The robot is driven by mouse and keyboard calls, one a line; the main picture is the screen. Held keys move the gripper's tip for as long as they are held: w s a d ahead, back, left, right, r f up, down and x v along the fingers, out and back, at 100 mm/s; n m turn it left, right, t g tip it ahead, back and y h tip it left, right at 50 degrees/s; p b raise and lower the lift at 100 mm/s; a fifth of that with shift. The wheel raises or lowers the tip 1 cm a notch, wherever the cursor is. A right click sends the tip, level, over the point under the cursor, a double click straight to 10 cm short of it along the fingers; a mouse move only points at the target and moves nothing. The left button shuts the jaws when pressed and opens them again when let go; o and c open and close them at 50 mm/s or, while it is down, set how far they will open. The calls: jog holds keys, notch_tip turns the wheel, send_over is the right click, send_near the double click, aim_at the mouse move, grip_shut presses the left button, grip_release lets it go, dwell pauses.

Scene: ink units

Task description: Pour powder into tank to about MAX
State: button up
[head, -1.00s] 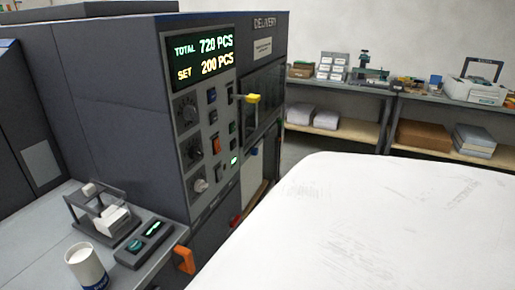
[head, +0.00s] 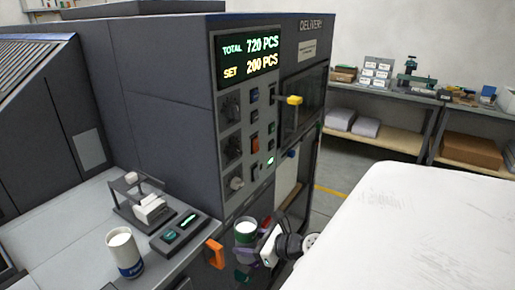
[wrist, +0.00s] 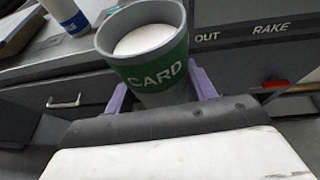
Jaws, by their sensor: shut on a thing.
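A grey cup with a green band reading CARD (wrist: 155,72) holds white powder, with its surface below the rim. My gripper (wrist: 160,92) is shut on this cup, one purple finger on each side. In the head view the cup (head: 246,231) is held in front of the machine's lower front, right of the orange handle. It looks roughly upright there. I cannot make out a tank or a MAX mark in either view.
A white cup with a blue band (head: 124,254) stands on the grey counter (head: 60,225), beside a small scale-like device (head: 150,207) and a button box (head: 180,231). The dark machine (head: 160,100) has a yellow handle (head: 294,100). Shelves (head: 400,98) stand behind.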

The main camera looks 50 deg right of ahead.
jog(key=w+a+r+m+g+h, duration=0.1)
jog(key=w+a+r, duration=0.3)
jog(key=w, duration=0.4)
jog(key=w+a+r+m+g+h, duration=0.1)
jog(key=w+a+r+m+g, duration=0.1)
jog(key=w+a+r, duration=0.2)
jog(key=w+a+r+m+g+h, duration=0.1)
jog(key=w+a+r, duration=0.3)
jog(key=w, duration=0.9)
jog(key=shift+r, duration=1.85)
